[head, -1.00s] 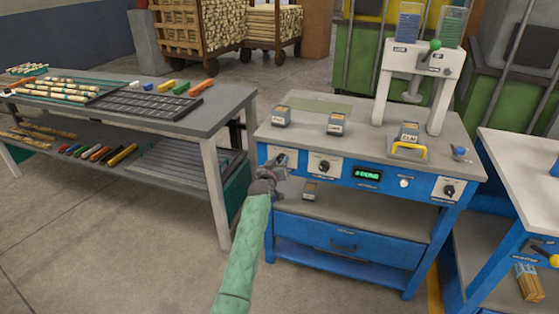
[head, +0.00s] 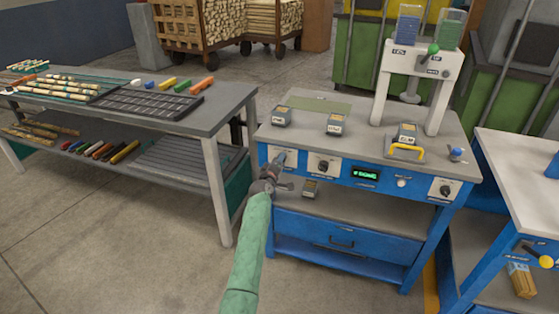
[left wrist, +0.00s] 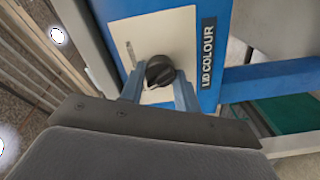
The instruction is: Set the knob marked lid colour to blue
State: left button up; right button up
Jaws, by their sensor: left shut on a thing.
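The knob marked lid colour (left wrist: 160,70) is a dark round knob on a cream plate on the blue bench front, beside an upright "LID COLOUR" label (left wrist: 208,52). My left gripper (left wrist: 159,88) is shut on this knob, with one finger on each side of it. In the head view my left gripper (head: 277,165) is at the left plate of the bench front and hides most of that knob. The colour settings around the knob cannot be read. My right gripper is in neither view.
A second dark knob (head: 322,167), a green-lit display (head: 366,175), a white button (head: 402,183) and another knob (head: 445,190) line the blue front. A grey table (head: 215,110) stands left.

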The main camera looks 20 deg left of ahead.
pick_arm(q)
jog(key=shift+n, duration=0.7)
jog(key=shift+f, duration=0.1)
jog(key=o, duration=1)
jog(key=shift+s+a, duration=0.15)
jog(key=shift+s, duration=3.75)
